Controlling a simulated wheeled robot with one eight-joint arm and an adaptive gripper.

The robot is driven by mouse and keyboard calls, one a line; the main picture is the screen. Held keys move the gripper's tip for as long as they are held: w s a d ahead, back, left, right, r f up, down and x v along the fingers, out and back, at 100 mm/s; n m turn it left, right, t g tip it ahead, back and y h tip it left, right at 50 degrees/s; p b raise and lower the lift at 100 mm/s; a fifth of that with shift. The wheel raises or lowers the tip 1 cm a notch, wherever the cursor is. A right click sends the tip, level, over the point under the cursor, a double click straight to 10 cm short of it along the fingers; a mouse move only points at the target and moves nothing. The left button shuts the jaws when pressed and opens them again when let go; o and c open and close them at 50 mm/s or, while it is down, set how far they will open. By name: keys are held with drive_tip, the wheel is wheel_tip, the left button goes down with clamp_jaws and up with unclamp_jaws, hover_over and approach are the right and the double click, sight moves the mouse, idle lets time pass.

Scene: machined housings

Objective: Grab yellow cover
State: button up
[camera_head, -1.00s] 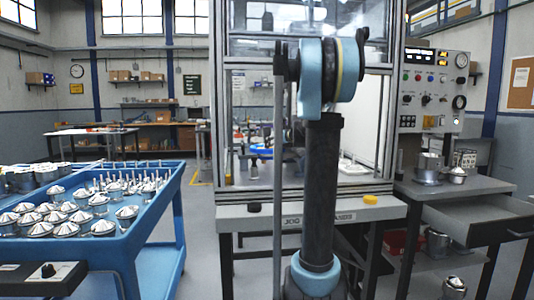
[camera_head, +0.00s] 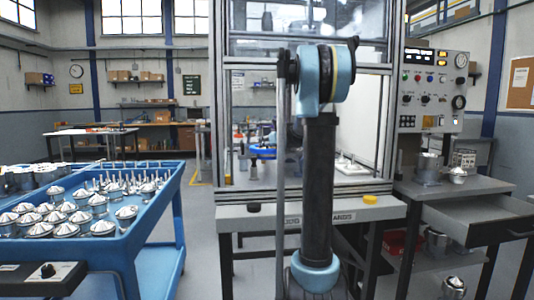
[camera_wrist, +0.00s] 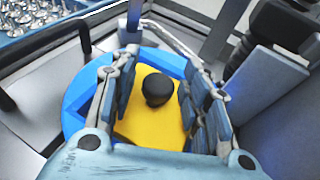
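The yellow cover (camera_wrist: 137,128) has a round black knob (camera_wrist: 158,88) on top and sits within a blue round fixture (camera_wrist: 77,98) in the wrist view. My gripper (camera_wrist: 158,66) is open, with one finger on each side of the knob and a gap to it on both sides. The fingers hide the cover's left and right edges, so I cannot tell whether they touch it. In the head view the blue fixture (camera_head: 262,153) shows inside the framed machine, partly behind my arm; the cover and gripper cannot be made out there.
The machine's metal frame posts (camera_head: 386,130) stand close around my arm. A blue cart (camera_head: 128,240) with several metal housings is at the left. A control panel (camera_head: 433,90) and a bench with an open drawer (camera_head: 485,218) are at the right. Floor shows between cart and machine.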

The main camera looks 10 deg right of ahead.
clamp_jaws()
